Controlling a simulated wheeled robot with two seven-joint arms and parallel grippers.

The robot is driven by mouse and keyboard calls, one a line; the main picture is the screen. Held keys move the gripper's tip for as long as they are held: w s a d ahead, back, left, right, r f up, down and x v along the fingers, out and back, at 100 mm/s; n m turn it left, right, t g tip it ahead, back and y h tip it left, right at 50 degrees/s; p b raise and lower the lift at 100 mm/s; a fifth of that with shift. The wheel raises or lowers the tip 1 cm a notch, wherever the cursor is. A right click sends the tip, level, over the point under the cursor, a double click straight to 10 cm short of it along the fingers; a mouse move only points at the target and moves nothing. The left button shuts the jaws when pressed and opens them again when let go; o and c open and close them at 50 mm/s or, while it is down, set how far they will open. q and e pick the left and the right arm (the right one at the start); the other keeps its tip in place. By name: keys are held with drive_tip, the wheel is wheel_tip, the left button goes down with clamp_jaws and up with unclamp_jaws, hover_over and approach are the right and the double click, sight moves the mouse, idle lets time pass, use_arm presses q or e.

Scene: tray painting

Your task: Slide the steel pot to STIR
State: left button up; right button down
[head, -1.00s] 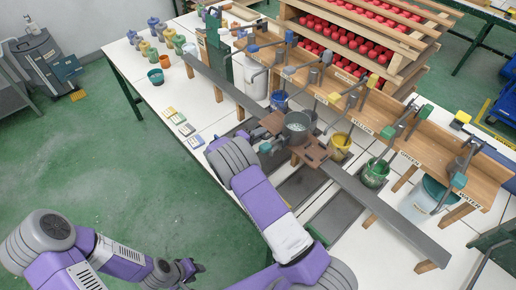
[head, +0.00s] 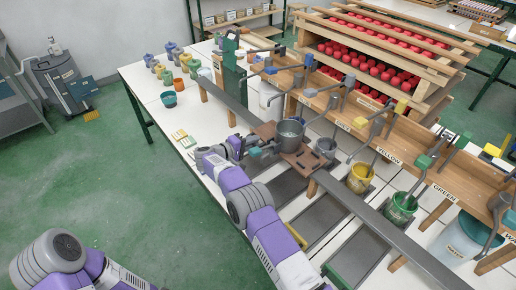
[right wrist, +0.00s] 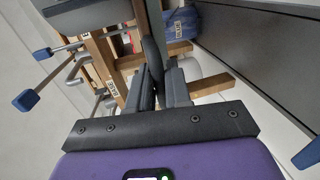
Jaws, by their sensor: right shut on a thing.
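The steel pot (head: 291,132) stands upright on a brown wooden carriage (head: 318,162) that sits on a long dark rail (head: 360,205). My right gripper (head: 244,148) is at the left side of the carriage, beside the pot. In the right wrist view its fingers (right wrist: 160,85) are shut on a dark rounded piece (right wrist: 151,50), which looks like a handle. How that piece joins the carriage is hidden. My left arm shows at the lower left, but its gripper is out of the picture. I cannot read a STIR label.
Behind the rail runs a wooden shelf with levers and labels such as YELLOW and GREEN. A yellow bucket (head: 359,179), a green bucket (head: 401,207) and a water tub (head: 463,238) stand below it. The rail's far left part is clear. Small pots (head: 169,98) stand at the table's far left.

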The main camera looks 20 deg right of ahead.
drive_tip(key=shift+w+a+b, duration=0.2)
drive_tip(key=shift+w+b, duration=0.15)
drive_tip(key=shift+w, duration=0.3)
drive_tip(key=c, duration=1.2)
unclamp_jaws()
drive_tip(key=shift+c, duration=0.2)
drive_tip(key=p+v, duration=0.1)
drive_tip(key=v, duration=0.6)
drive_tip(key=shift+a, duration=0.3)
drive_tip(key=shift+s+r, duration=0.1)
